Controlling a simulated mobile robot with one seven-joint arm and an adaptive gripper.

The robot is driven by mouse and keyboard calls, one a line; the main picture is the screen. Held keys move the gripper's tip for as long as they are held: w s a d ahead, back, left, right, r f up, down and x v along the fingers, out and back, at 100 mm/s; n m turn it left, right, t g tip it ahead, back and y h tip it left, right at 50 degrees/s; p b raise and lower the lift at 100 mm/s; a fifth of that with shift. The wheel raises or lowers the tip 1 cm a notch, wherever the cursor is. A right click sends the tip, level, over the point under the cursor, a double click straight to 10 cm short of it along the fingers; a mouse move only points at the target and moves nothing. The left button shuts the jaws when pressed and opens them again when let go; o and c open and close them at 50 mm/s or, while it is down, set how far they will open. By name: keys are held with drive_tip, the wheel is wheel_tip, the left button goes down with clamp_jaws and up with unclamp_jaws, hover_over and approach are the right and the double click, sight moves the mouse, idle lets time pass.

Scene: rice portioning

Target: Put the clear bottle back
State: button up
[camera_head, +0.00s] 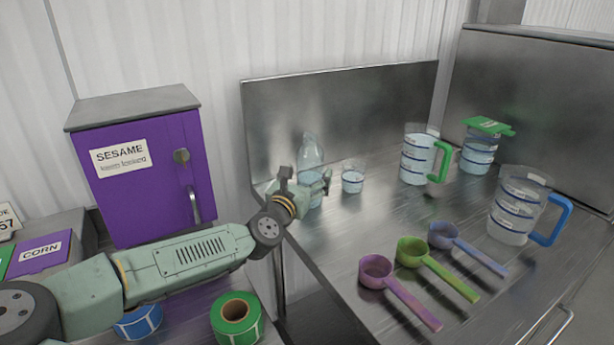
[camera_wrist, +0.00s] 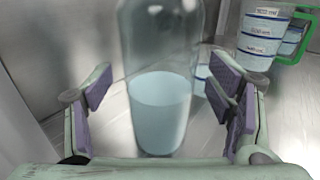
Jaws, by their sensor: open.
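The clear bottle (camera_head: 311,152) stands upright on the steel counter near its back left corner, with pale blue liquid in its lower part. In the wrist view the bottle (camera_wrist: 160,100) is between the two finger pads, with a visible gap on each side. My gripper (camera_head: 308,186) is open around the bottle at its lower half; it also shows in the wrist view (camera_wrist: 165,108). In the head view my gripper hides part of the bottle's lower body.
A small clear cup (camera_head: 353,178) stands close to the right of the bottle. A green-handled jug (camera_head: 417,158), a green-lidded container (camera_head: 480,150) and a blue-handled jug (camera_head: 517,208) stand further right. Purple, green and blue scoops (camera_head: 376,270) lie in front. A purple SESAME box (camera_head: 140,180) is left.

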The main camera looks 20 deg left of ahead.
drive_tip(key=shift+r, duration=0.1)
drive_tip(key=shift+s+r, duration=0.1)
drive_tip(key=s+a+b, duration=0.1)
drive_tip(key=s+b, duration=0.3)
drive_tip(key=s, duration=0.7)
drive_tip(key=shift+s+a, duration=0.15)
drive_tip(key=shift+s, duration=0.25)
idle(0.8)
